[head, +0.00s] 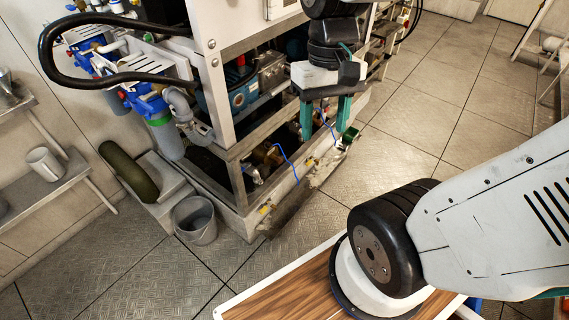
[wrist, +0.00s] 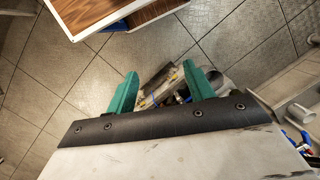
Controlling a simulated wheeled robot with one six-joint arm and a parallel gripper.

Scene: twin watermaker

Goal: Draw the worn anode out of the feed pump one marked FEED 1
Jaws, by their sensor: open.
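My gripper (head: 325,118) hangs in front of the lower part of the machine frame, with its two teal fingers spread and pointing down. Nothing is between the fingers that I can make out. In the wrist view the fingers of my gripper (wrist: 160,68) stand apart above the machine's low front edge. Small brass fittings (head: 275,155) with blue wires sit low inside the frame, just left of the fingers. I cannot tell which part is the feed pump one; no FEED 1 mark is readable. The worn anode cannot be made out.
The machine's metal frame (head: 232,152) surrounds the low bay. A grey bucket (head: 196,222) stands on the floor to its left. A wood-topped table (head: 290,290) with a white edge is in front. A blue-capped filter housing (head: 160,125) hangs at left.

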